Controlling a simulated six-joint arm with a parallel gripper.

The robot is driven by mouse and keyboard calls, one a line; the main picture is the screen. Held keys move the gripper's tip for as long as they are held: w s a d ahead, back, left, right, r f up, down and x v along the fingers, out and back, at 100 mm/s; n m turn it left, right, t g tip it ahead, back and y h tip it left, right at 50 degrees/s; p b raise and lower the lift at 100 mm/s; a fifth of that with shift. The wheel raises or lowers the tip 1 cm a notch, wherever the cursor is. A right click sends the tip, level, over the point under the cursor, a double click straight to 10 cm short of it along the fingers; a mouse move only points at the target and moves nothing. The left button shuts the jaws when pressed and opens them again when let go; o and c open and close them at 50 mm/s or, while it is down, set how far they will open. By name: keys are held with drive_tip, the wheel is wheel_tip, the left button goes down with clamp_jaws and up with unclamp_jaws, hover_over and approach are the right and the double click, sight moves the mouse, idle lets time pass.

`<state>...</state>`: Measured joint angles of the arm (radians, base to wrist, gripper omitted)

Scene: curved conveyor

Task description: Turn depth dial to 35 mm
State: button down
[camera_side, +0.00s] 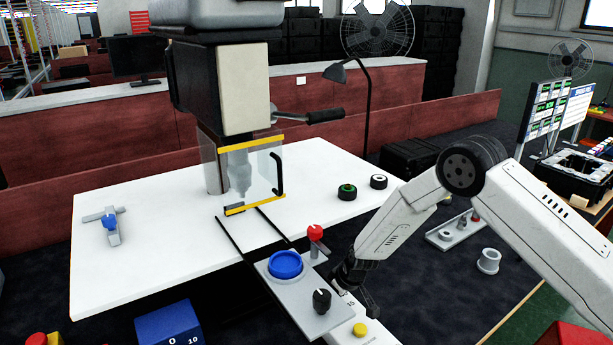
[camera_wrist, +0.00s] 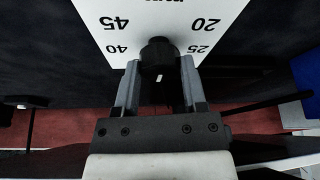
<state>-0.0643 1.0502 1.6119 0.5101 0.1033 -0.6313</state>
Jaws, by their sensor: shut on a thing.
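The depth dial's black knob (camera_wrist: 158,52) stands on a white scale plate (camera_wrist: 180,15) in the wrist view. The figures 45 and 40 show on the left of the knob, 20 and 25 on the right, all upside down. A small white mark near the knob's lower side lies roughly midway between 40 and 25; figures below it are hidden. My gripper (camera_wrist: 160,66) has one finger on each side of the knob and is shut on it. In the side view my gripper (camera_side: 357,290) covers the knob, above the white plate (camera_side: 347,321).
A yellow button (camera_side: 360,329) is in front. The drill press's clear guard (camera_side: 250,175) stands behind.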

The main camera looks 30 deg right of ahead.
drive_tip(key=shift+c, duration=0.7)
unclamp_jaws()
drive_tip(key=shift+r, duration=0.15)
drive_tip(key=v, duration=0.7)
drive_tip(key=shift+r, duration=0.2)
drive_tip(key=shift+s+d, duration=0.1)
drive_tip(key=shift+s, duration=0.05)
